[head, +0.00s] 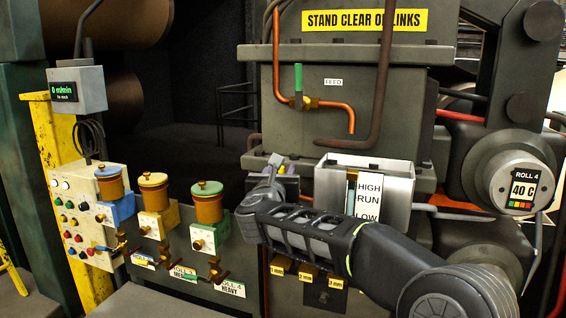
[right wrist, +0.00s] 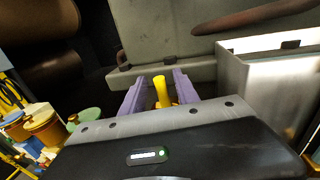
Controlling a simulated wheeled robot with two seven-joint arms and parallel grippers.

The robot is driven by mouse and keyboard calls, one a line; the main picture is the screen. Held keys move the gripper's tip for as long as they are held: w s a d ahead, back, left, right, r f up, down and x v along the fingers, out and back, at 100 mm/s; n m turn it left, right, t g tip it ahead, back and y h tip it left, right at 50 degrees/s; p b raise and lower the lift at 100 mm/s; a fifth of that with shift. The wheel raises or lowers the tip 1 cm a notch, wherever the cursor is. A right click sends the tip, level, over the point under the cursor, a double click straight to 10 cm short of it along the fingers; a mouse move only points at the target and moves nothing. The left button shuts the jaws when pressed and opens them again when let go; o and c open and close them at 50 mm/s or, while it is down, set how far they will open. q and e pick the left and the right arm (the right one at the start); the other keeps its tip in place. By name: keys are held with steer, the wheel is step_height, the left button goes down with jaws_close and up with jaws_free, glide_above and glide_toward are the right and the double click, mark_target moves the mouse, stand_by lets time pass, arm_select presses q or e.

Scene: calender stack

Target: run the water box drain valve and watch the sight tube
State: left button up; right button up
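The steel water box (head: 390,180) stands at centre right, with a sight tube (head: 350,190) beside a HIGH / RUN / LOW label (head: 369,200). The level in the tube is too small to read. My right gripper (head: 277,165) is just left of the box in the head view. In the right wrist view its two purple fingers (right wrist: 159,92) stand apart, one on each side of a yellow valve handle (right wrist: 160,88), with a visible gap. The valve body is mostly hidden by the gripper, and the handle does not show in the head view. My left gripper is out of view.
A green-handled FEED valve (head: 298,77) sits on a copper pipe above. Several lidded oil cups, one with a green lid (head: 207,188), stand at left near a button panel (head: 88,205). The ROLL 4 gauge (head: 522,190) is at right. My right forearm crosses below the box.

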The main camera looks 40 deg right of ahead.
steer(key=p+x, duration=0.1)
steer(key=x, duration=0.3)
steer(key=shift+c, duration=0.6)
jaws_close()
stand_by(0.9)
